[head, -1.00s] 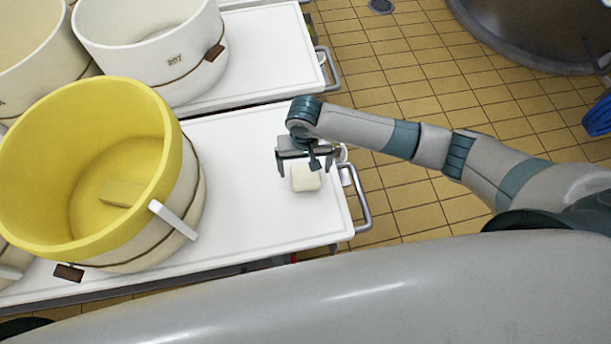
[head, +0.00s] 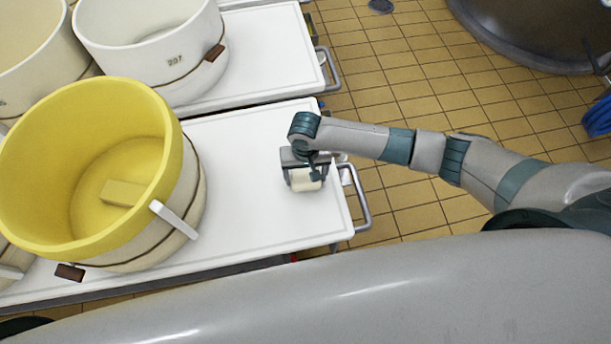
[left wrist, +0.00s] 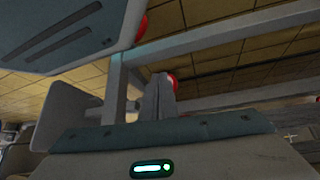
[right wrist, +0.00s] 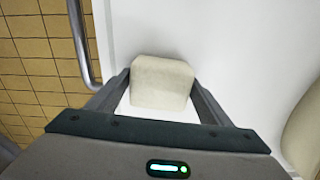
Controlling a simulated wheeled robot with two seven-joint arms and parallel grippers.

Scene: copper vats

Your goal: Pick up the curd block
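The curd block (head: 306,185) is a small cream-white block on the white table top (head: 255,215), near its right end. My right gripper (head: 305,178) is over it from above, with one finger on each side. In the right wrist view the block (right wrist: 161,82) sits between the fingers, which press against its sides, so the gripper is shut on it. The block appears to be still at table height. My left gripper (left wrist: 161,92) shows only in the left wrist view, its two fingers together and empty.
A large yellow-lined vat (head: 165,120) stands left on the same table, with a yellowish block (head: 122,193) inside. A white vat (head: 195,75) stands on the table behind. A metal handle (head: 360,200) juts from the right edge. Table between vat and gripper is clear.

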